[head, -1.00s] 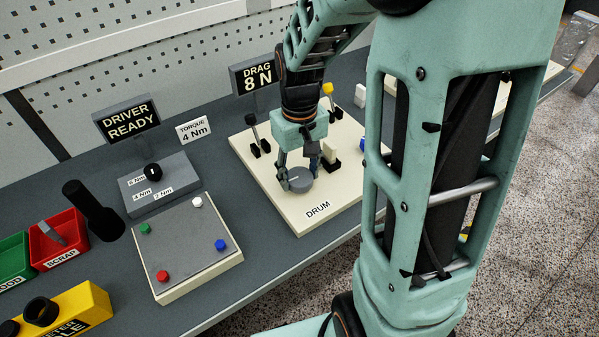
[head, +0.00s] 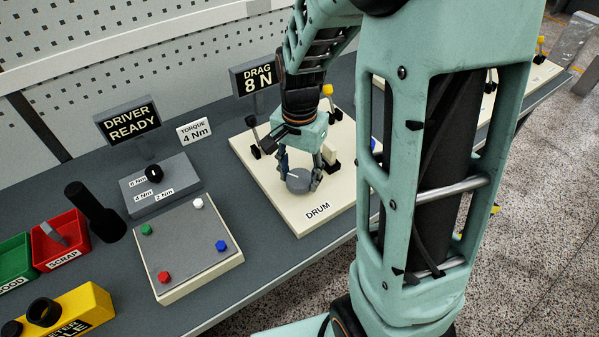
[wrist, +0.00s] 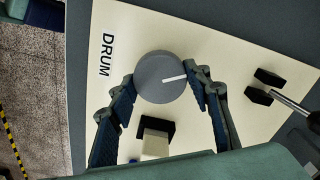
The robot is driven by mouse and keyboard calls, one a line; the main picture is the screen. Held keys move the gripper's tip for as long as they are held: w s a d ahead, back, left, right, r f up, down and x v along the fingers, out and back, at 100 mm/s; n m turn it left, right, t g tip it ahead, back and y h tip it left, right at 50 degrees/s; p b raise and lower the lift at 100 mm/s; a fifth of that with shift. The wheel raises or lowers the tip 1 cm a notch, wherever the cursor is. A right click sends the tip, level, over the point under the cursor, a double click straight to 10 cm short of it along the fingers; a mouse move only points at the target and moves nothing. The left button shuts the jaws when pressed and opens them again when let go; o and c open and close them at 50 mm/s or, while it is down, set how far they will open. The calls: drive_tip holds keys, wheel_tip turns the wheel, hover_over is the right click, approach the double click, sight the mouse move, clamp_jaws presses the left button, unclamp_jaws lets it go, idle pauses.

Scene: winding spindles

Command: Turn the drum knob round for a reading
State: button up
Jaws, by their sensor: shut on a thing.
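The drum knob (head: 299,182) is a round grey disc with a white pointer line, on the cream board (head: 291,217) marked DRUM. In the wrist view the knob (wrist: 160,79) shows its pointer line aimed to the right. My gripper (head: 299,178) is over the knob, with one finger on each side of it. In the wrist view the gripper (wrist: 158,84) is shut on the knob, with its fingertips at the knob's left and right sides. The drag display (head: 257,80) reads 8 N.
A black block with a cream piece (wrist: 156,138) stands close by the knob, between my fingers in the wrist view. A black-footed lever (wrist: 289,102) is to the right. The driver box (head: 160,184) and the grey-topped plate with coloured pegs (head: 188,247) lie left of the board.

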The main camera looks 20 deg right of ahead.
sight(301, 177)
drive_tip(key=m+p, duration=0.1)
drive_tip(key=m, duration=0.4)
drive_tip(key=shift+r+m+p, duration=0.15)
drive_tip(key=shift+m+p, duration=0.15)
drive_tip(key=shift+p, duration=0.05)
drive_tip(key=shift+m+p, duration=0.95)
drive_tip(key=shift+m, duration=1.35)
drive_tip(key=o, duration=1.2)
drive_tip(key=shift+c, duration=0.2)
wheel_tip(301, 177, up, 12)
drive_tip(key=shift+d, duration=0.15)
